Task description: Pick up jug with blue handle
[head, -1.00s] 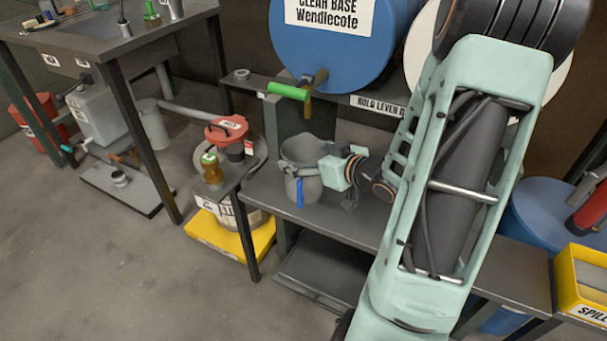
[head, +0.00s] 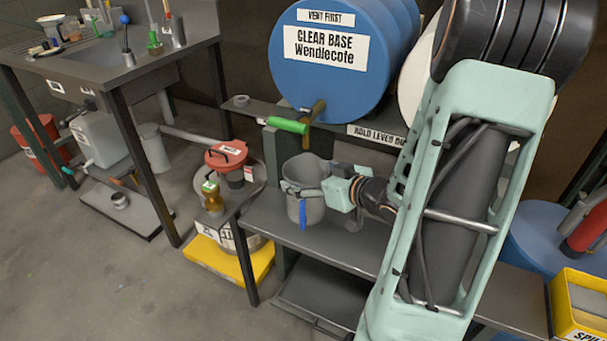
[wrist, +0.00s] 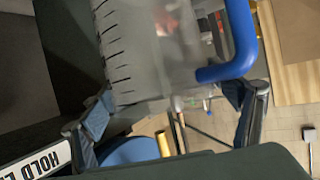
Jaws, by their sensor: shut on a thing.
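The jug (head: 311,207) is grey and translucent, with a blue handle (head: 303,213) on its near side. It is upright in the head view, a little above the dark shelf under the blue drum. My gripper (head: 304,187) reaches in from the right and is shut around the jug's body, one finger on each side. In the wrist view the jug (wrist: 150,50) fills the upper middle, with graduation marks on its wall. Its blue handle (wrist: 243,40) stands to the right, and my gripper's fingers (wrist: 170,108) flank the jug. The jug's far side is hidden.
A blue drum (head: 325,80) with a green-handled tap (head: 288,125) is just above the jug. The shelf (head: 262,222) has bare room at its left.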

